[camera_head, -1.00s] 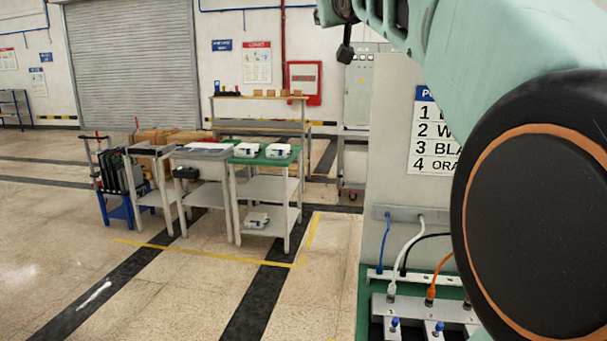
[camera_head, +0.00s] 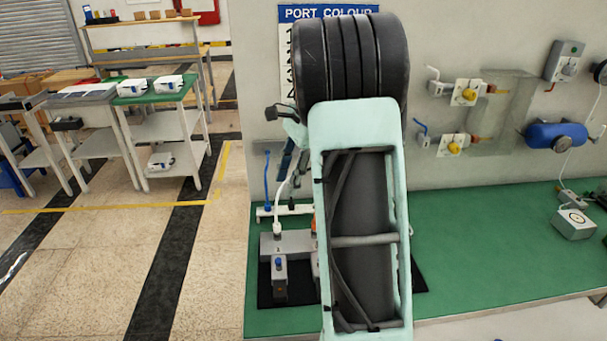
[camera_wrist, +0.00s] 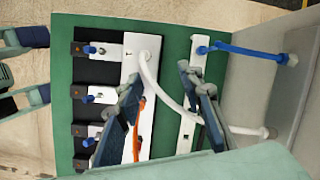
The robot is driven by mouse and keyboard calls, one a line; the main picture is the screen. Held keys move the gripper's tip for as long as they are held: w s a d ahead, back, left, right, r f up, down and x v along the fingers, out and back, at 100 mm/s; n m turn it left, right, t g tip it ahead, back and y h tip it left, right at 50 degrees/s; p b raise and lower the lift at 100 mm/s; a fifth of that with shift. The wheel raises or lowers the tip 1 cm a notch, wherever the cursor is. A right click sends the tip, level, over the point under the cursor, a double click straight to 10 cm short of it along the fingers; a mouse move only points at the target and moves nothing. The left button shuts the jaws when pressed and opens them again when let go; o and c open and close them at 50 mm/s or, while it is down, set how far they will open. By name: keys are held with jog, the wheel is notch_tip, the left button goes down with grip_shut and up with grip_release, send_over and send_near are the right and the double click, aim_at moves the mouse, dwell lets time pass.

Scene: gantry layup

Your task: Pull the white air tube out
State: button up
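The white air tube (camera_wrist: 149,72) rises from the grey manifold block (camera_wrist: 131,57), curves over and runs to the grey wall at the right of the wrist view. In the head view the white tube (camera_head: 279,205) stands in the manifold (camera_head: 297,241), partly hidden by my arm. My gripper (camera_wrist: 160,82) is open in the wrist view, with a dark blue finger on each side of the tube; I cannot tell whether either touches it. The gripper (camera_head: 291,162) is partly hidden in the head view.
A blue tube (camera_wrist: 250,52) joins a white rail beside the manifold, and an orange tube (camera_wrist: 138,128) runs close to the left finger. Several valve blocks line the manifold. The green bench (camera_head: 480,270) has clear room right of my arm; wall fittings (camera_head: 466,93) are above it.

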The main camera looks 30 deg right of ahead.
aim_at(276, 224)
jog(key=shift+m+g+y, duration=0.3)
jog(key=shift+m+y, duration=0.3)
jog(key=shift+m, duration=0.1)
jog(key=x, duration=0.4)
jog(key=s+x, duration=0.1)
jog(key=x, duration=0.3)
jog(key=s+x, duration=0.1)
jog(key=x, duration=0.3)
jog(key=shift+d+f, duration=0.1)
jog(key=shift+c, duration=0.5)
grip_shut()
